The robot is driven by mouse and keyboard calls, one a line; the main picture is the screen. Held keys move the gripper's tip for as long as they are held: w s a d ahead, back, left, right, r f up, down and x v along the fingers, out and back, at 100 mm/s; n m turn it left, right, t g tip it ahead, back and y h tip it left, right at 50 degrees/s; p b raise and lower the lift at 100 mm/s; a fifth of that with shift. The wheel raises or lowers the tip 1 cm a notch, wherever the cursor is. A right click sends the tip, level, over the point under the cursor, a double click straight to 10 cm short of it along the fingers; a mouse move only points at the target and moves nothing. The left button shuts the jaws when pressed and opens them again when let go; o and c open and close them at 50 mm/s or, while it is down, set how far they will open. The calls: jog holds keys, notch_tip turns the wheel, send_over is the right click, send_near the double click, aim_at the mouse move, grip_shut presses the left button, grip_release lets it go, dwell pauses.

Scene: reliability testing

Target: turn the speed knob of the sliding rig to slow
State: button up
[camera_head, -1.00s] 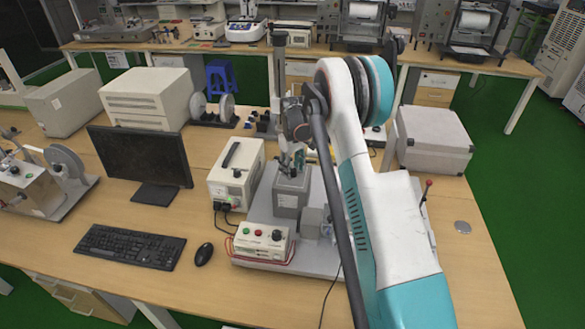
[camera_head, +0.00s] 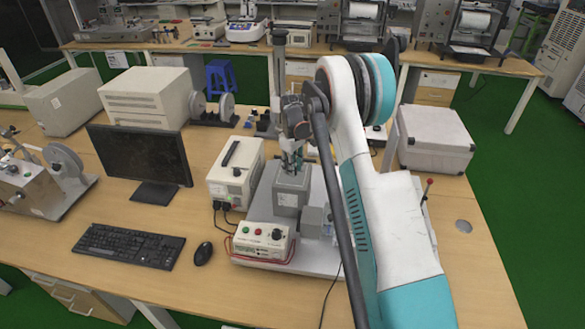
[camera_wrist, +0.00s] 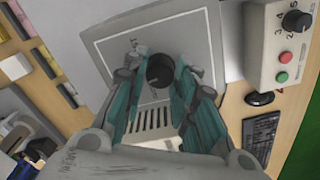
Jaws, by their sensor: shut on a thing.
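The sliding rig has a grey box (camera_head: 292,197) on a pale base plate, with a motor-like block beside it. In the wrist view, a round black knob (camera_wrist: 160,71) sits on the grey panel (camera_wrist: 115,40) of this box, with small marks around it. My gripper (camera_wrist: 161,76) points down at the panel, its teal fingers on either side of the knob and shut on it. In the head view my gripper (camera_head: 292,163) is just above the grey box, and the knob is hidden there. The knob's pointer is too small to read.
A white control box (camera_head: 262,241) with its own black knob and red and green buttons stands in front of the rig. A white power unit (camera_head: 236,174) is close on the left. The monitor (camera_head: 140,160), keyboard (camera_head: 128,246) and mouse (camera_head: 203,253) lie farther left.

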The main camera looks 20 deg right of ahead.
jog(key=n+b, duration=0.2)
jog(key=n, duration=0.3)
jog(key=shift+f+b, duration=0.1)
jog(key=shift+b, duration=0.3)
jog(key=n+b, duration=0.1)
jog(key=n, duration=0.4)
jog(key=shift+b, duration=0.3)
jog(key=shift+n, duration=0.3)
jog(key=o, duration=1.1)
jog(key=shift+r, duration=0.25)
notch_tip(320, 180, up, 12)
jog(key=shift+f, duration=0.15)
